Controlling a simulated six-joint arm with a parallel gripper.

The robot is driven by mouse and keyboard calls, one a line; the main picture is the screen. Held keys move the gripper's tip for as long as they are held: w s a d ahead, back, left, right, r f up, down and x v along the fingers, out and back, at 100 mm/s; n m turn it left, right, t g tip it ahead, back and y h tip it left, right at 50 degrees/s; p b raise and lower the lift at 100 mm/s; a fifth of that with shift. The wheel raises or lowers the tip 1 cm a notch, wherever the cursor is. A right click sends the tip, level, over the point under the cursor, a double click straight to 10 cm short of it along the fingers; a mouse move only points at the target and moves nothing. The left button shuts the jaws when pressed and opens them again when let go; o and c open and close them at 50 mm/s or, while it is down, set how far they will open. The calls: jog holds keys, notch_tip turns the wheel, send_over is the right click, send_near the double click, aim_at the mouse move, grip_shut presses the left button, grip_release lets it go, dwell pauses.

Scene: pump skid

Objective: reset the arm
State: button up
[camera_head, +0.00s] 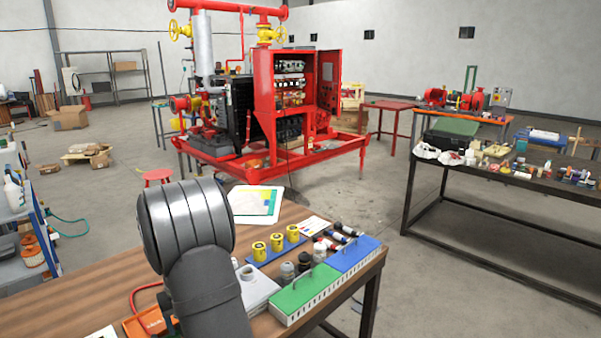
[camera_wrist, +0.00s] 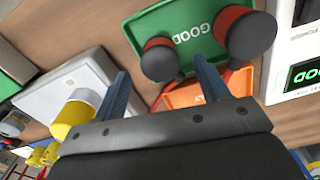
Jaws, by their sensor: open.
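My arm (camera_head: 187,225) shows in the head view as thick grey links in front of the wooden table (camera_head: 60,300). My gripper is not visible there. In the wrist view my gripper (camera_wrist: 160,68) has its two blue fingers spread apart, with nothing between them. It points over the tabletop towards a green tray marked GOOD (camera_wrist: 200,22). Two dark, red-banded round parts, one (camera_wrist: 159,60) at the tray and one (camera_wrist: 250,36) at its right edge, appear just beyond the fingers. Whether the fingers touch anything is unclear.
An orange tray (camera_wrist: 192,92) lies beside the green one. A white device (camera_wrist: 292,50) with a GOOD screen stands right. Yellow cans (camera_head: 259,251), a green-lidded box (camera_head: 300,290) and a blue-lidded box (camera_head: 352,257) occupy the table's right side. The red pump skid (camera_head: 300,165) stands beyond.

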notch_tip(320, 180, up, 13)
notch_tip(320, 180, down, 18)
jog(key=shift+r, duration=0.15)
notch_tip(320, 180, up, 9)
jog(key=shift+f, duration=0.15)
jog(key=shift+n, duration=0.9)
jog(key=shift+s+a+r, duration=0.2)
jog(key=shift+s+a, duration=0.6)
jog(key=shift+a, duration=0.2)
jog(key=shift+s+a+r, duration=0.2)
jog(key=shift+s+a, duration=0.6)
jog(key=shift+a, duration=0.15)
jog(key=shift+m, duration=0.9)
jog(key=w+d, duration=0.1)
jog(key=w+d+f, duration=0.1)
jog(key=d, duration=0.1)
jog(key=w+d+f, duration=0.1)
jog(key=shift+w+d+f, duration=0.1)
jog(key=shift+w+d, duration=0.05)
notch_tip(320, 180, down, 7)
jog(key=shift+r, duration=0.1)
jog(key=r, duration=0.8)
jog(key=shift+a+r, duration=0.15)
jog(key=shift+a, duration=0.05)
